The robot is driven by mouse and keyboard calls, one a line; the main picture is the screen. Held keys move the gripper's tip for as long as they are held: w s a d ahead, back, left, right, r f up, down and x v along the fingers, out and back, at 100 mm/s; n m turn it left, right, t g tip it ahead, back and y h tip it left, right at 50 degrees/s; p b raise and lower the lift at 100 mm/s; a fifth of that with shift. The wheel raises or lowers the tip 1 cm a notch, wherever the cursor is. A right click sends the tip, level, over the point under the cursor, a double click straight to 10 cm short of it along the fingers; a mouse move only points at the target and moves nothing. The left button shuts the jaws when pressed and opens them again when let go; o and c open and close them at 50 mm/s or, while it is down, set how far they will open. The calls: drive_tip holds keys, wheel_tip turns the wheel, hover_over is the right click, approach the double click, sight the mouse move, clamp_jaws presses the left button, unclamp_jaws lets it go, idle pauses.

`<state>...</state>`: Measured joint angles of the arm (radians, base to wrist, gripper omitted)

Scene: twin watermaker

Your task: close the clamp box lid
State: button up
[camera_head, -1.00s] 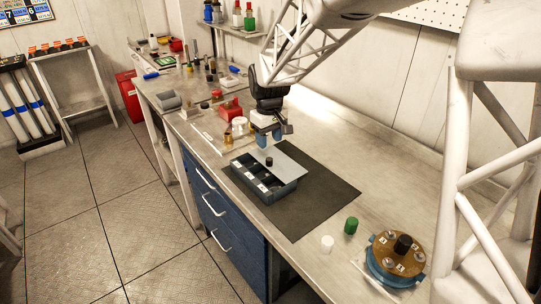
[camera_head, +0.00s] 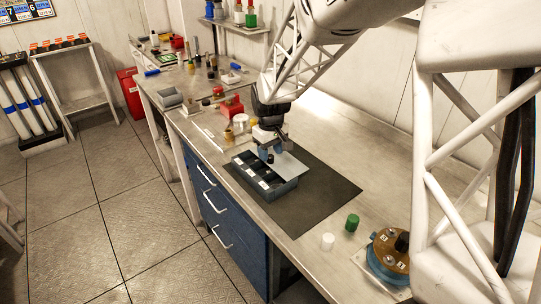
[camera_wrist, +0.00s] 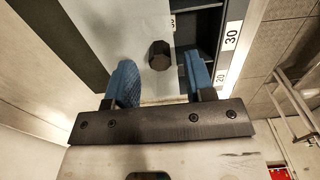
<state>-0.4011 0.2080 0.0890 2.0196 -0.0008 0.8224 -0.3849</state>
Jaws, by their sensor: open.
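The clamp box (camera_head: 262,187) is a dark blue-grey tray with open compartments and white number labels, on a dark mat. Its pale grey flat lid (camera_head: 291,166) lies over its right part, leaving labelled compartments at the left uncovered. A black knob (camera_head: 270,158) stands up at the lid. My gripper (camera_head: 272,149) is open, pointing down just above the lid. In the wrist view, the knob (camera_wrist: 160,55) appears between the two blue fingers of my gripper (camera_wrist: 159,60), with gaps on both sides. The lid (camera_wrist: 145,30) and labelled compartments (camera_wrist: 205,28) also show there.
The dark mat (camera_head: 325,190) is clear right of the box. A white cap (camera_head: 327,241), a green cap (camera_head: 352,221) and a round brass-topped fixture (camera_head: 389,255) stand at the near right. Small bottles and a red block (camera_head: 231,107) stand behind the box.

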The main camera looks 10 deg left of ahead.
drive_tip(key=shift+f, duration=0.9)
drive_tip(key=shift+c, duration=0.5)
clamp_jaws()
